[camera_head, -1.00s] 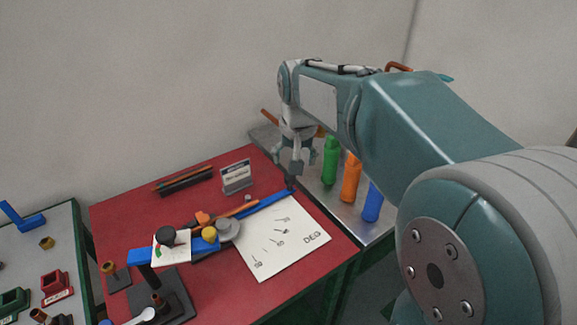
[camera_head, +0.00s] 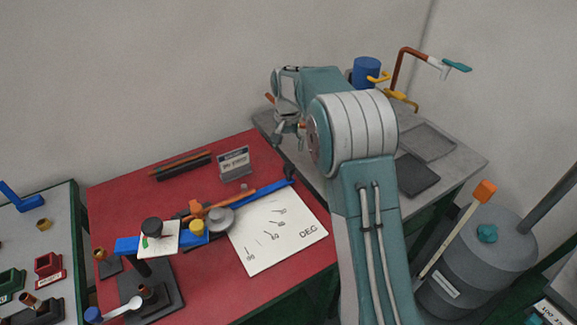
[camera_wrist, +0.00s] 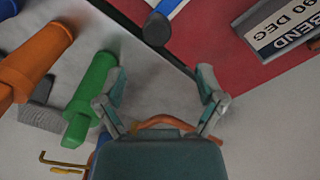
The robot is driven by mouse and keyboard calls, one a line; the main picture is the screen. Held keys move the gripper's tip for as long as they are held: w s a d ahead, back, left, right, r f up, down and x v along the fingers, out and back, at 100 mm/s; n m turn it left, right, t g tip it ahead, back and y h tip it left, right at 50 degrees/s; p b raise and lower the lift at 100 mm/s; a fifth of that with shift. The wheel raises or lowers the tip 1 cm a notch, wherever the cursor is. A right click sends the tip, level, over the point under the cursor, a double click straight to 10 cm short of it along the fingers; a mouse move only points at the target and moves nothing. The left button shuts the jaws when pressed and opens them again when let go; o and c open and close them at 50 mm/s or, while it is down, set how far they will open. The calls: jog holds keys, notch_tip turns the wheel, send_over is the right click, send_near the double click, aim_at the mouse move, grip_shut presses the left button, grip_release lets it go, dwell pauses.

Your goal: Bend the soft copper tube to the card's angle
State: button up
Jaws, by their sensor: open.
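My gripper (camera_head: 288,136) is over the seam between the red and grey benches. In the wrist view my gripper (camera_wrist: 160,82) is open, with nothing between its fingertips. A curved copper-coloured tube (camera_wrist: 163,122) shows close to my palm, partly hidden by it; I cannot tell its distance. A straight copper-coloured tube (camera_head: 238,194) lies at the bender (camera_head: 219,219), which has a blue arm and grey wheel. The standing card (camera_head: 234,163) is on the red bench; in the wrist view the card (camera_wrist: 283,28) reads "BEND 90 DEG".
A sheet marked DEG (camera_head: 285,250) lies right of the bender.

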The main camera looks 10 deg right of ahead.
aim_at(289, 166)
jog(key=f, duration=0.8)
jog(key=shift+d+f, duration=0.2)
jog(key=shift+d, duration=0.1)
jog(key=shift+a+f, duration=0.15)
jog(key=shift+f, duration=0.1)
grip_shut()
